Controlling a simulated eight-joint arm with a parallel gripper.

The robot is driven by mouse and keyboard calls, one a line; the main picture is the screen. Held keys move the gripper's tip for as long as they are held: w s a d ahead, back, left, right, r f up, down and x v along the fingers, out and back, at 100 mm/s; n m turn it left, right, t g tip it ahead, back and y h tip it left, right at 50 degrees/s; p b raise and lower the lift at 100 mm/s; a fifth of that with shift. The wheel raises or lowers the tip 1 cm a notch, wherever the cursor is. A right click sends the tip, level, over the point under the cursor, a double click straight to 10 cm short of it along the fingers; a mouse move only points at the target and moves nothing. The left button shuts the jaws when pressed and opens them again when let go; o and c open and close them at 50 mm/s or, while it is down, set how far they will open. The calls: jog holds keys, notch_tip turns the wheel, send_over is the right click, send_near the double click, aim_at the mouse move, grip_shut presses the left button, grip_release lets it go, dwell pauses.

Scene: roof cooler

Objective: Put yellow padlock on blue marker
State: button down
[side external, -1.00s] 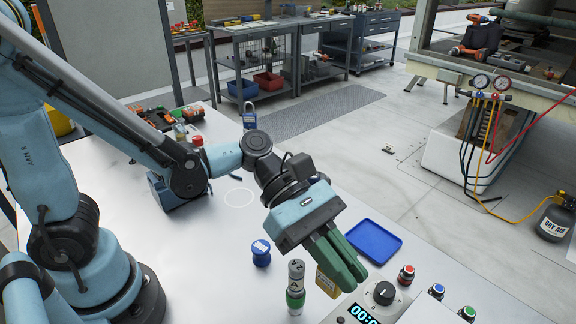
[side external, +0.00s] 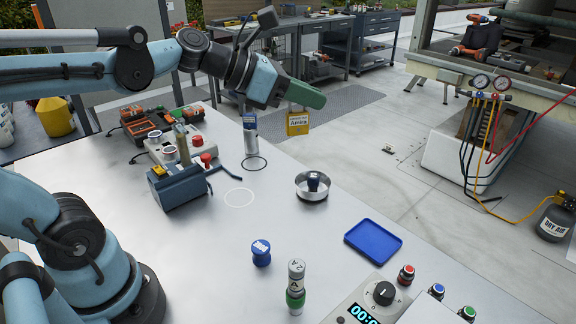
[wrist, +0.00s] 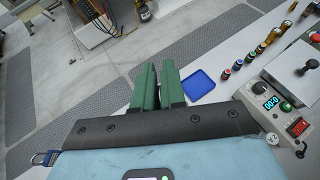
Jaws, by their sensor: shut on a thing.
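The yellow padlock (side external: 298,124) hangs upright below the green fingers of my gripper (side external: 306,95) in the side view, high above the far edge of the table. My gripper is shut on the padlock's top; the shackle is mostly hidden by the fingers. In the wrist view the fingers (wrist: 157,86) are close together and the padlock is hidden. A short blue spool-shaped piece with a white label (side external: 261,254) stands on the table, well below and left of the padlock. I cannot tell for certain whether this piece is the blue marker.
A blue padlock (side external: 249,121) sits atop a grey post left of my gripper. The centre is clear.

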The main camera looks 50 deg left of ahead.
jog(key=a+r+n+y, duration=0.2)
jog(key=a+r, duration=0.1)
jog(key=a, duration=0.2)
jog(key=s+d+f+m+g+h, duration=0.1)
jog(key=d+f+m+g+h, duration=0.2)
jog(key=d, duration=0.4)
jog(key=s+d+f+m+h, duration=0.1)
jog(key=d+f+m+h, duration=0.2)
jog(key=d+f, duration=0.3)
jog(key=s+d+f+m+g+h, duration=0.1)
jog(key=s+d+f+m+g, duration=0.2)
jog(key=s+d, duration=0.3)
jog(key=s+d+f+m+g+h, duration=0.1)
jog(key=s+d+f+m+g, duration=0.2)
jog(key=s+d+m+g, duration=0.2)
jog(key=shift+s+d+h, duration=0.4)
jog(key=shift+s+d, duration=0.25)
jog(key=shift+d, duration=0.4)
jog(key=shift+w+a+f, duration=0.95)
jog(key=shift+w+f, duration=0.75)
jog(key=shift+f, duration=0.05)
jog(key=shift+w+a+f, duration=0.9)
jog(key=shift+w+f, duration=0.8)
jog(key=shift+f, duration=0.05)
jog(key=shift+w+a+f, duration=0.95)
jog(key=shift+w+f, duration=0.75)
jog(key=shift+f, duration=0.05)
jog(key=shift+f, duration=0.2)
